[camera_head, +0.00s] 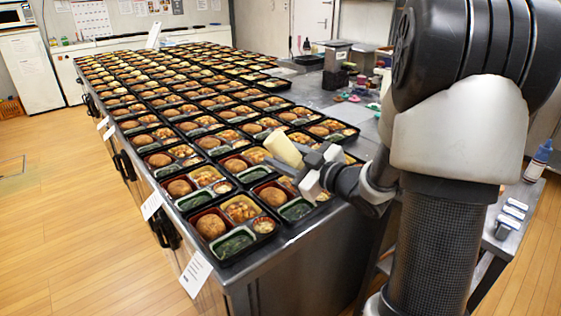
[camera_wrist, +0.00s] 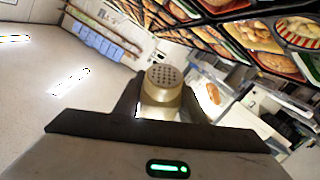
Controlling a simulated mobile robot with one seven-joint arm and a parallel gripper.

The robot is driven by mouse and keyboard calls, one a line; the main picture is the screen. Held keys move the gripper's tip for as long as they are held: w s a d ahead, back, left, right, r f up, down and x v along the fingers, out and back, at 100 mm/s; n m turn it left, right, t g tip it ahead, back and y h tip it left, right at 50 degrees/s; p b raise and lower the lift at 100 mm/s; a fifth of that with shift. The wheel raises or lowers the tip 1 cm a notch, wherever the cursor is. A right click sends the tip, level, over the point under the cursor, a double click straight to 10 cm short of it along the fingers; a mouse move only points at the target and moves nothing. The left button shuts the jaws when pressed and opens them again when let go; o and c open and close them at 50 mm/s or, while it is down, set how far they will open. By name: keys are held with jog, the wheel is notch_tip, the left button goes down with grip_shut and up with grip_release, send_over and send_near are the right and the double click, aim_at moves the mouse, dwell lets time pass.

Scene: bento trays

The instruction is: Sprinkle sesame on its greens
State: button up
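My gripper (camera_head: 308,168) is shut on a cream-gold shaker (camera_head: 284,150), which sits tilted above the near end of the tray rows. In the wrist view the shaker's perforated lid (camera_wrist: 165,76) shows between the two dark fingers of the gripper (camera_wrist: 163,108). Black bento trays stand below; the nearest one (camera_head: 222,263) has greens (camera_head: 234,241) in its front compartment. The tray beside it, below the gripper, also holds greens (camera_head: 297,209). I cannot make out sesame on any greens. My gripper and arm hide part of the trays at the right.
Many more trays fill the long steel table (camera_head: 290,258) towards the back. Paper sheets (camera_head: 195,273) hang on its left side. Small containers (camera_head: 362,82) stand on its right part. A bottle (camera_head: 539,160) stands on a low shelf at right. The wooden floor at left is clear.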

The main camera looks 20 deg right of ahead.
jog(key=shift+d+f+m+t+b, duration=0.15)
jog(key=shift+f+m+t+b, duration=0.3)
jog(key=shift+b, duration=0.45)
jog(key=shift+f+b, duration=1.15)
jog(key=shift+f, duration=0.05)
jog(key=shift+s+f, duration=0.1)
notch_tip(320, 180, down, 3)
jog(key=b, duration=0.3)
jog(key=shift+f, duration=0.15)
jog(key=shift+r+p, duration=1.05)
jog(key=shift+r, duration=0.7)
